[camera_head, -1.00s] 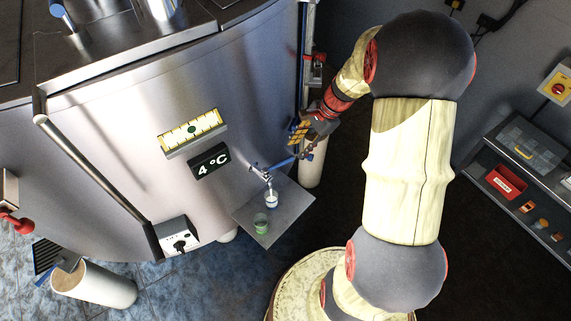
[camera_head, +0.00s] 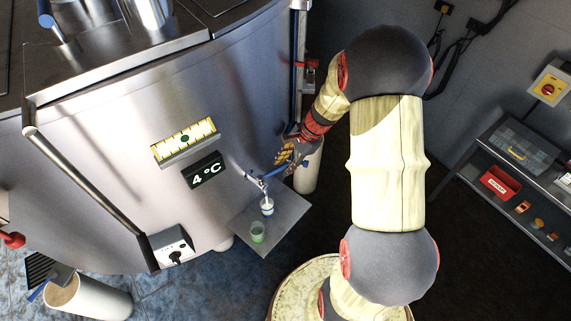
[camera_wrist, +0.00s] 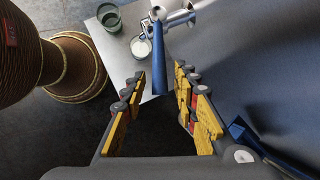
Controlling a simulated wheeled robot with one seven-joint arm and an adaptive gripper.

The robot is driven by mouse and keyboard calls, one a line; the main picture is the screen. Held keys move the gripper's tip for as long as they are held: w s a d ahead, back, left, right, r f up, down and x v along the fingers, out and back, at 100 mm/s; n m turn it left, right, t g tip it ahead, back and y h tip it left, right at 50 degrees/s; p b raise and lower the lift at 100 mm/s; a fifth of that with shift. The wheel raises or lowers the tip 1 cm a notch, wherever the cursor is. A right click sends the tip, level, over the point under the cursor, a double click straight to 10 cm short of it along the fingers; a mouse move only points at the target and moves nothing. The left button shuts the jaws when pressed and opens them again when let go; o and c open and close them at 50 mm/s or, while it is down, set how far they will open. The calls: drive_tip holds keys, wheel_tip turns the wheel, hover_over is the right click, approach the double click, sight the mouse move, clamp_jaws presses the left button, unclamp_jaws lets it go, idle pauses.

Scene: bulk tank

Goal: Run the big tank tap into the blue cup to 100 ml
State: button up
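The tank tap (camera_head: 258,181) juts from the steel tank front with a blue lever (camera_head: 277,172); the lever also shows in the wrist view (camera_wrist: 160,45). A cup with a blue band (camera_head: 267,209) stands upright under the spout on a grey shelf; in the wrist view this cup (camera_wrist: 141,47) holds white liquid. I cannot read its level or tell for sure whether milk is running. A green cup (camera_head: 258,233) stands beside it, nearer the shelf's front. My gripper (camera_head: 287,158) is close to the lever.
The tank wall (camera_head: 110,150) is close on the left, with a 4 °C display (camera_head: 205,171) and a control box (camera_head: 172,247). The shelf (camera_head: 290,212) has bare space at right. A bench with a red box (camera_head: 500,183) stands at far right.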

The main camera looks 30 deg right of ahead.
drive_tip(key=c, duration=0.6)
clamp_jaws()
